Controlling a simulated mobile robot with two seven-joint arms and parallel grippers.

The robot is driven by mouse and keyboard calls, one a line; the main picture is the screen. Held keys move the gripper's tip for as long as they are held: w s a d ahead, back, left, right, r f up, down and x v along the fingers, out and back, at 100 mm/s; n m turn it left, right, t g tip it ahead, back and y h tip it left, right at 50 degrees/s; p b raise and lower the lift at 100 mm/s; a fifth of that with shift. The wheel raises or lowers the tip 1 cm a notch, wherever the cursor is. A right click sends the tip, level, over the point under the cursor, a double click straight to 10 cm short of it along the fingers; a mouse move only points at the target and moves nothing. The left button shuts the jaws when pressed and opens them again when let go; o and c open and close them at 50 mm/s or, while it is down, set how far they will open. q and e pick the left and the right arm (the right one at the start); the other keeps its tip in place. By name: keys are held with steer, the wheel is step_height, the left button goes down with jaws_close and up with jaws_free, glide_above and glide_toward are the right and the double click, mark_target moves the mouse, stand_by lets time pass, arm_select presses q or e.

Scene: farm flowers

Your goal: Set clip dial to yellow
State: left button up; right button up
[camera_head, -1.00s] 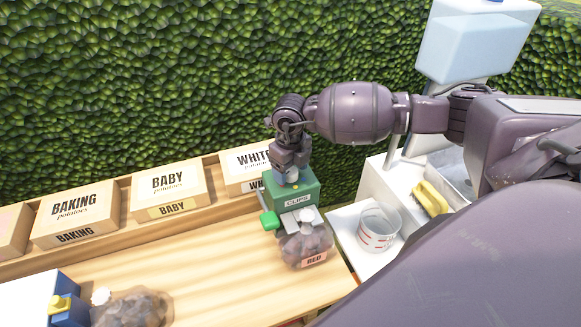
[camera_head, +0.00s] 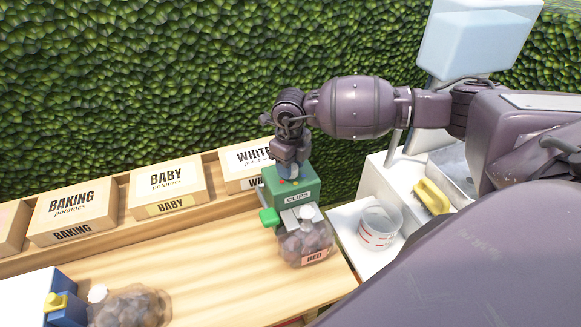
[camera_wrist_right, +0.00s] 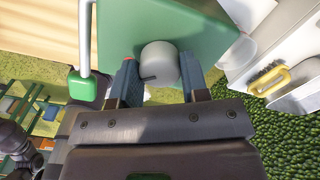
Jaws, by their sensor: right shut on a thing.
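The green clip machine (camera_head: 292,189), labelled CLIPS, stands at the right end of the wooden bench. My right gripper (camera_head: 289,172) points down onto its top. In the right wrist view, the grey round dial (camera_wrist_right: 159,62) sits between the two fingers of the right gripper (camera_wrist_right: 160,82), which is shut on it. A dark pointer mark shows on the dial's near side. My left gripper is not in view.
A bag labelled RED (camera_head: 306,242) hangs at the machine's front, beside a green lever handle (camera_head: 269,216). Potato boxes (camera_head: 166,187) line the back. A clear measuring cup (camera_head: 380,226) and yellow brush (camera_head: 431,196) are at right. The bench's middle is clear.

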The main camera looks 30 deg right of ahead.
steer(key=n+b, duration=0.2)
steer(key=shift+f+n, duration=0.2)
steer(key=shift+n, duration=0.1)
steer(key=n+b, duration=0.2)
steer(key=shift+n, duration=0.4)
steer(key=n+b, duration=0.2)
steer(key=n, duration=0.1)
steer(key=shift+r+n+b, duration=0.2)
steer(key=shift+n+b, duration=0.3)
steer(key=shift+n, duration=0.6)
steer(key=o, duration=0.9)
steer(key=shift+r, duration=0.1)
